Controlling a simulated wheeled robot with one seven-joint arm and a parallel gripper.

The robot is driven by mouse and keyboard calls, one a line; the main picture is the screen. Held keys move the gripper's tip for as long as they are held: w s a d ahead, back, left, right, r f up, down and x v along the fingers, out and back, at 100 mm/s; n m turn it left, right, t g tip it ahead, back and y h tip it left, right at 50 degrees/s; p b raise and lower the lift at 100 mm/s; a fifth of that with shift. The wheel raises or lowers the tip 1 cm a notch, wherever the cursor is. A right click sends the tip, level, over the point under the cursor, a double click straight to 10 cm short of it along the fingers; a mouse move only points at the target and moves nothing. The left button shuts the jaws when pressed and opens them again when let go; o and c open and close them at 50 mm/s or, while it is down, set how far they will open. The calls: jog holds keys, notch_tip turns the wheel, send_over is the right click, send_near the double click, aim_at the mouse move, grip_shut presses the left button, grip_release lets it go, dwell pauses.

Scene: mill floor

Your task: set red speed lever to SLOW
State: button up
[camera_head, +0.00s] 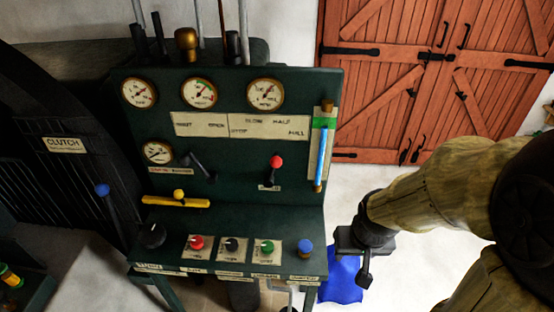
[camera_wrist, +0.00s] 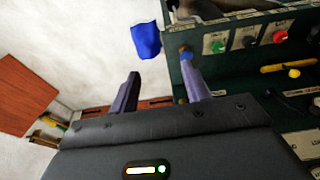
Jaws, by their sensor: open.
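A lever with a red ball knob (camera_head: 276,161) stands on the upright face of the dark green control panel (camera_head: 230,174), right of centre. A small label plate (camera_head: 269,187) lies just below it; its writing is too small to read. My gripper (camera_head: 358,264) is to the right of the panel's lower shelf, apart from the lever and lower in the picture. In the wrist view my gripper (camera_wrist: 160,88) is open with nothing between its two fingers. The red-knobbed lever is not clearly visible in the wrist view.
The panel's shelf carries a red button (camera_head: 196,242), a green button (camera_head: 267,247) and a blue knob (camera_head: 305,247). A black lever (camera_head: 201,167) and a blue tube (camera_head: 321,157) flank the red one. A blue object (camera_head: 342,280) is behind my gripper.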

jog(key=shift+o, duration=0.8)
jog(key=shift+w+a+f, duration=0.1)
jog(key=shift+w+f, duration=0.15)
jog(key=shift+w, duration=0.05)
jog(key=w+a+f+m+t+y+b, duration=0.2)
jog(key=w+a+t+b, duration=0.5)
jog(key=w, duration=0.3)
jog(key=w+a+f+m+t+y+b, duration=0.2)
jog(key=w+a+f+m+t+b, duration=0.1)
jog(key=w+a+t+b, duration=0.5)
jog(key=w+b, duration=0.1)
jog(key=w, duration=0.1)
jog(key=shift+w+f, duration=0.15)
jog(key=shift+w, duration=0.25)
jog(key=shift+a, duration=0.1)
